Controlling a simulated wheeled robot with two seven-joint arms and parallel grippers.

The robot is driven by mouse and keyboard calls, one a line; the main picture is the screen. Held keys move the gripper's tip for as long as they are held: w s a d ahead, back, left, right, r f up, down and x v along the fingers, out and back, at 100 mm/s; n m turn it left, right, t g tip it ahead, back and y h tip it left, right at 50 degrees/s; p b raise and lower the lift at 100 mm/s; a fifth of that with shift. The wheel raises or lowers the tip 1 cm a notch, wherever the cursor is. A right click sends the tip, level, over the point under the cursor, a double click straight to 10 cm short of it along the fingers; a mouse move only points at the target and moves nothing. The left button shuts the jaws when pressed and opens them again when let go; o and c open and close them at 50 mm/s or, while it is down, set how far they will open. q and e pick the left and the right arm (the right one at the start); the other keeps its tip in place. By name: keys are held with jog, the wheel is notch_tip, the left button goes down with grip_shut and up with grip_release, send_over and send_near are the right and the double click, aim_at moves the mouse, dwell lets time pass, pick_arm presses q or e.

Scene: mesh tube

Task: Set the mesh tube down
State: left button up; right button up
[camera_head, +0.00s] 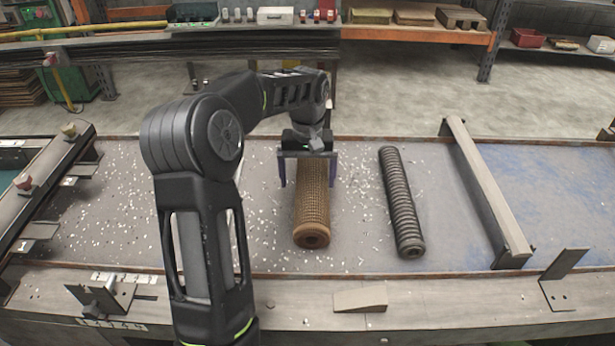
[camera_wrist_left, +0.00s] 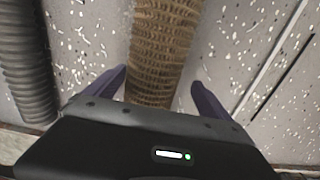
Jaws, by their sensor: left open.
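The brown mesh tube (camera_head: 312,205) lies lengthwise on the grey work table (camera_head: 110,215), its open end facing the front edge. My left gripper (camera_head: 309,180) is over the far part of the tube. Its two purple fingers stand on either side of the tube. In the left wrist view the mesh tube (camera_wrist_left: 163,45) runs between the spread fingers (camera_wrist_left: 158,95), with a gap on each side. The gripper is open. The part of the tube under the gripper body is hidden. My right gripper does not show.
A dark ribbed tube (camera_head: 400,200) lies to the right of the mesh tube; it also shows in the left wrist view (camera_wrist_left: 20,60). A raised bar (camera_head: 487,190) crosses the table farther right. Small white chips are scattered around. A wedge (camera_head: 360,299) sits on the front ledge.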

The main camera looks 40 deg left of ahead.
aim_at(308, 173)
pick_arm(q)
jog(key=shift+r, duration=0.15)
notch_tip(308, 173, up, 6)
jog(key=shift+w+f, duration=0.1)
notch_tip(308, 173, up, 6)
jog(key=p, duration=0.4)
